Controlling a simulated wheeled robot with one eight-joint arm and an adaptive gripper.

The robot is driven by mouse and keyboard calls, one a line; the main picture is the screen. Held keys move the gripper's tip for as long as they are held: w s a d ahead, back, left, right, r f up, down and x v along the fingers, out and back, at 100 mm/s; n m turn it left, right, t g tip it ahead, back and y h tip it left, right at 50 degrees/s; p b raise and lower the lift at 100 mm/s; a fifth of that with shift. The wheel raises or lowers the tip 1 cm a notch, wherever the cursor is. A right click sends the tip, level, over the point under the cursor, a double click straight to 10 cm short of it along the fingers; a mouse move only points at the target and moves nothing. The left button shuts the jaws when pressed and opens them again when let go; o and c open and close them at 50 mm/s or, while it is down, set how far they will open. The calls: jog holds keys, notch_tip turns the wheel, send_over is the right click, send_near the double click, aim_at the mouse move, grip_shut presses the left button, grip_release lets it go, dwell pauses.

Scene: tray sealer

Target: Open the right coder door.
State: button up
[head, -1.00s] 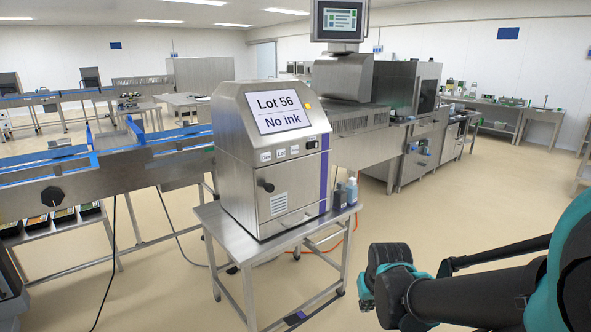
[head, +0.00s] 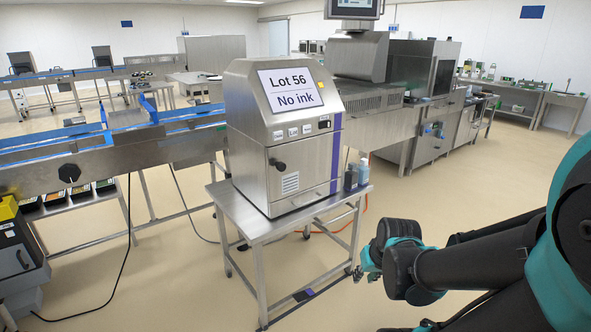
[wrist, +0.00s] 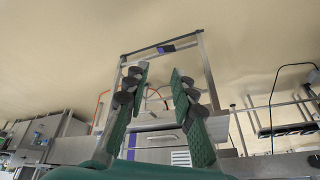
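The coder (head: 285,140) is a steel box with a purple stripe, standing on a small steel table. Its screen (head: 292,89) reads "Lot 56 No ink". My gripper (head: 365,268) is in front of and to the right of the table, apart from the coder. In the wrist view my gripper (wrist: 160,100) shows two green fingers spread apart with nothing between them. The coder's lower front shows beyond them, upside down.
The steel table (head: 240,215) carries the coder and two small bottles (head: 357,173) at its right. A conveyor (head: 100,165) runs behind to the left. A dark cabinet (head: 20,255) stands at the lower left. Open floor lies in front of the table.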

jog(key=o, duration=0.5)
jog(key=w+a+y, duration=0.1)
jog(key=w+a, duration=0.1)
jog(key=w+a+r+n+y, duration=0.1)
jog(key=w+a, duration=0.1)
jog(key=w+a+r+n+t+y, duration=0.1)
jog(key=w, duration=0.1)
jog(key=shift+a, duration=0.4)
jog(key=shift+c, duration=0.2)
jog(key=shift+o, duration=0.2)
jog(key=w+a+r+n+t+y, duration=0.2)
jog(key=w+a+r+y, duration=0.2)
jog(key=w+a, duration=0.2)
jog(key=shift+w+a+r, duration=0.35)
jog(key=shift+w, duration=0.9)
jog(key=n+t+y, duration=0.1)
jog(key=t+y, duration=0.3)
jog(key=t, duration=0.2)
send_near(283, 168)
jog(key=x, duration=1)
jog(key=shift+w+a, duration=0.15)
grip_shut()
